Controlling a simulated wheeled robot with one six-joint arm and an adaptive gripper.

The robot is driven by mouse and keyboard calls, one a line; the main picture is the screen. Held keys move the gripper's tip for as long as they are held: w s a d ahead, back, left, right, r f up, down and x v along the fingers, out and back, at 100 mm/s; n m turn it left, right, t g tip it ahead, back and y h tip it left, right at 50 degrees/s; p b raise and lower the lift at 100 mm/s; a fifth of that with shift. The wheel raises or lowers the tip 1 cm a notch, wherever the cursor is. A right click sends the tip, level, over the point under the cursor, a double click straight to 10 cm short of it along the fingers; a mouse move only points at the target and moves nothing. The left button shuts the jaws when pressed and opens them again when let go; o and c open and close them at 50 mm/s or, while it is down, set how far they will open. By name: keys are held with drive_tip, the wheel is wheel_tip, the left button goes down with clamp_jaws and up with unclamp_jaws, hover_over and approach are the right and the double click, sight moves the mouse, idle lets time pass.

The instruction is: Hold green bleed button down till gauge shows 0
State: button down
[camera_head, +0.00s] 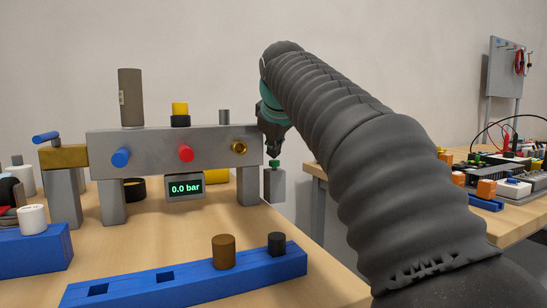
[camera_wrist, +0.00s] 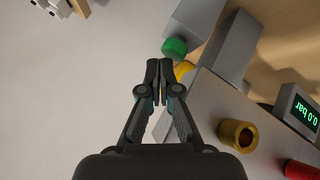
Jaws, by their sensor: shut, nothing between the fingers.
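The green bleed button (camera_head: 275,164) sits on top of a small grey block (camera_head: 274,186) at the right end of the grey manifold (camera_head: 205,145). My gripper (camera_head: 275,153) is shut and empty, pointing down just above the button; I cannot tell whether it touches. In the wrist view the closed fingertips (camera_wrist: 158,63) lie right beside the green button (camera_wrist: 174,48). The gauge (camera_head: 185,188) under the manifold reads 0.0 bar. The gauge also shows at the right of the wrist view (camera_wrist: 299,112) with the same reading.
The manifold carries a blue knob (camera_head: 121,157), a red knob (camera_head: 185,153) and a brass fitting (camera_head: 239,147). A blue rack (camera_head: 180,285) with two plugs lies in front. A second, cluttered table (camera_head: 500,210) stands at right beyond a gap.

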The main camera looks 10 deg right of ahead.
sight(274, 161)
drive_tip(key=shift+r, duration=0.4)
drive_tip(key=shift+r+p, duration=0.1)
drive_tip(key=shift+p, duration=0.2)
wheel_tip(274, 161, up, 3)
drive_tip(key=p, duration=0.3)
drive_tip(key=shift+r, duration=0.9)
